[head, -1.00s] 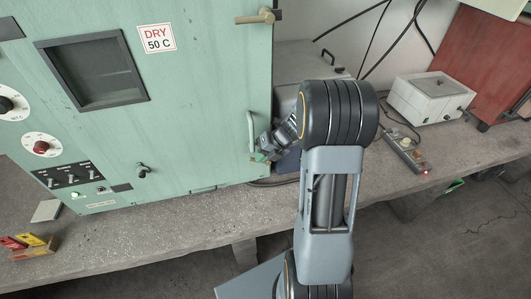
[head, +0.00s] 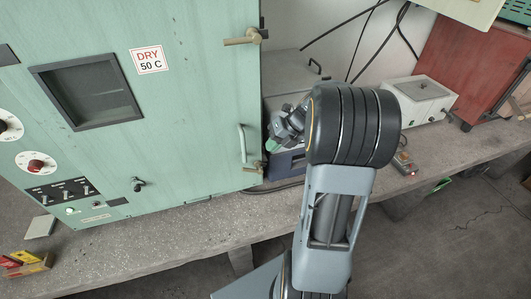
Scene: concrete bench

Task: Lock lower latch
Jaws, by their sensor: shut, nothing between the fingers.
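The lower latch (head: 255,168) is a small brass-coloured piece at the right edge of the green cabinet door, just below the pale door handle (head: 241,142). Its lever looks roughly upright, but it is too small to be sure of its angle. My gripper (head: 271,146) is shut and empty, with green fingertips. It is just right of the latch and slightly above it in the picture, apparently apart from it. The upper latch (head: 243,39) has its lever lying across the door edge, pointing left. The green cabinet door (head: 190,110) looks closed.
A grey box with a blue base (head: 290,75) stands behind my gripper, right of the cabinet. A white box (head: 420,98) and a power strip (head: 404,162) are farther right. Small red and yellow items (head: 24,262) lie front left. The bench front (head: 200,218) is clear.

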